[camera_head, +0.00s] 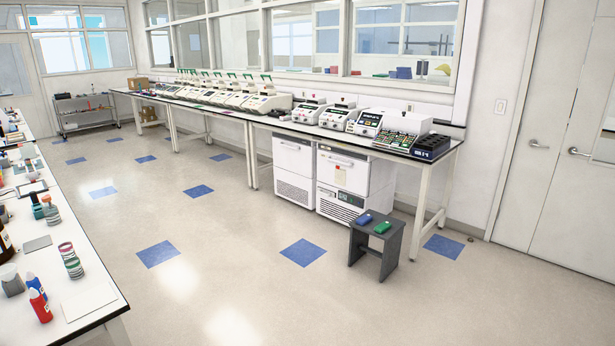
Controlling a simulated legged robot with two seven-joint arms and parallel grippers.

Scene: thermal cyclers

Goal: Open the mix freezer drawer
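Two white under-bench freezer units stand side by side below the long bench. The left freezer (293,165) has a drawer front above a slatted grille. The right freezer (340,180) has a similar front with a handle along its upper part, and a small white and red label on it. Both fronts look shut. I cannot tell from here which one is the mix freezer. Neither of my grippers shows in the head view, and the freezers are some distance away across the floor.
A grey stool (376,246) with a blue and a green item on top stands in front of the right freezer's right side. A long bench (450,150) carries several thermal cyclers (265,102). A cluttered white table (85,280) runs along the left. The floor (230,250) between is clear.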

